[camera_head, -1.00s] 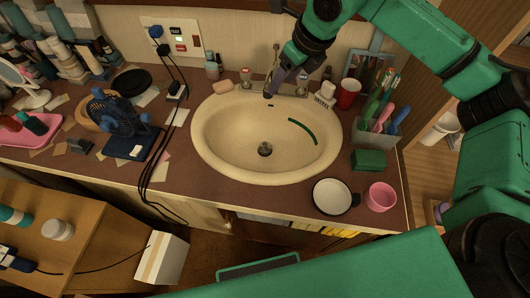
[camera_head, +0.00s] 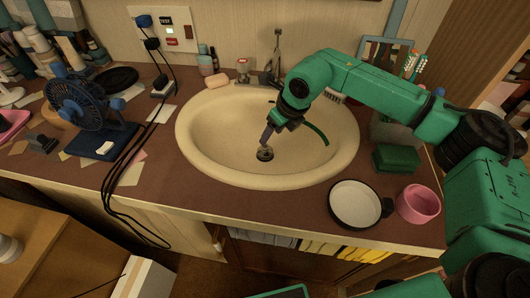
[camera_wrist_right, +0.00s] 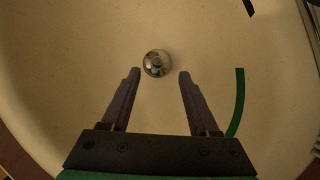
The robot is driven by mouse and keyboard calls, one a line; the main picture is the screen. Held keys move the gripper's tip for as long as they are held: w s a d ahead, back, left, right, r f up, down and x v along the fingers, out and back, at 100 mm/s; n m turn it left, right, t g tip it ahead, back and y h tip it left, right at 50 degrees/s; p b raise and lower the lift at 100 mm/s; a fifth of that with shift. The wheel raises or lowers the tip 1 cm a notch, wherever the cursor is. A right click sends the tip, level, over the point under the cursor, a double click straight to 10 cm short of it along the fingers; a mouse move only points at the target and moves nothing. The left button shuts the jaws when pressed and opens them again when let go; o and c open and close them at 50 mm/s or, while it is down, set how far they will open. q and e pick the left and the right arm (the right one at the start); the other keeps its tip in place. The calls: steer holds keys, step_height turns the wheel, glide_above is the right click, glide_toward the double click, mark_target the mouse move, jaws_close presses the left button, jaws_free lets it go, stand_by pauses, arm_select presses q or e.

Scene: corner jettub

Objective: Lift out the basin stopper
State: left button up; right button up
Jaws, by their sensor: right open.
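The basin stopper (camera_head: 265,154) is a small round metal piece at the bottom of the cream oval basin (camera_head: 205,140). In the right wrist view the shiny stopper (camera_wrist_right: 157,63) lies just beyond and between my two fingertips. My right gripper (camera_head: 267,138) reaches down into the basin, close above the stopper. Its fingers stand apart with nothing between them in the wrist view (camera_wrist_right: 158,73). Whether the fingertips are level with the stopper I cannot tell. My left gripper is not in view.
A green strip (camera_head: 316,133) lies on the basin's inner right side, beside my right gripper. The faucet (camera_head: 275,65) rises behind the basin. A blue fan (camera_head: 80,98) stands at left.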

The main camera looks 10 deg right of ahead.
steer(key=x, duration=0.5)
steer(key=shift+s+a+f, duration=0.15)
steer(key=shift+a+f, duration=0.1)
steer(key=shift+f, duration=0.4)
jaws_close()
step_height(320, 180, up, 10)
step_height(320, 180, up, 5)
steer(key=p, duration=0.3)
glide_above(266, 146)
steer(key=shift+r, duration=0.1)
